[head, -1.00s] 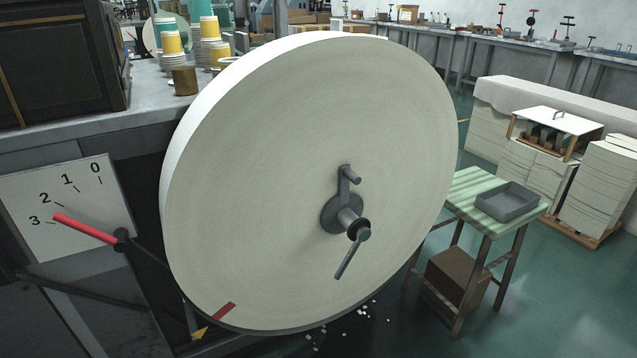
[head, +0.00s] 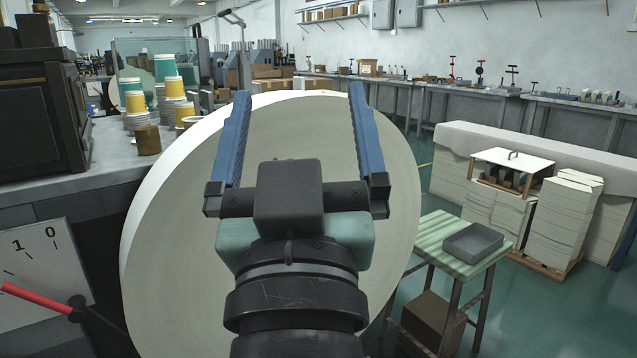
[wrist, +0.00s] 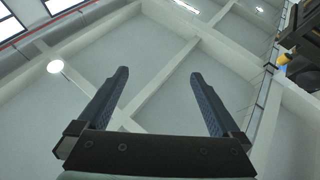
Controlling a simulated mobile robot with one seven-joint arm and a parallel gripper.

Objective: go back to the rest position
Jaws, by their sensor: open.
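My gripper (head: 301,98) is open and empty in the head view, with its two blue fingers wide apart and pointing up. It stands in front of the large cream paper roll (head: 170,255) and hides the roll's middle, including its hub. In the wrist view my gripper (wrist: 158,75) shows both fingers spread with nothing between them, against the ceiling.
A dial with a red pointer (head: 40,300) is at the lower left. Stacked cups (head: 135,103) stand on the bench at the left. A green striped table (head: 440,240) holds a grey tray (head: 473,228). Paper stacks (head: 560,225) stand at the right.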

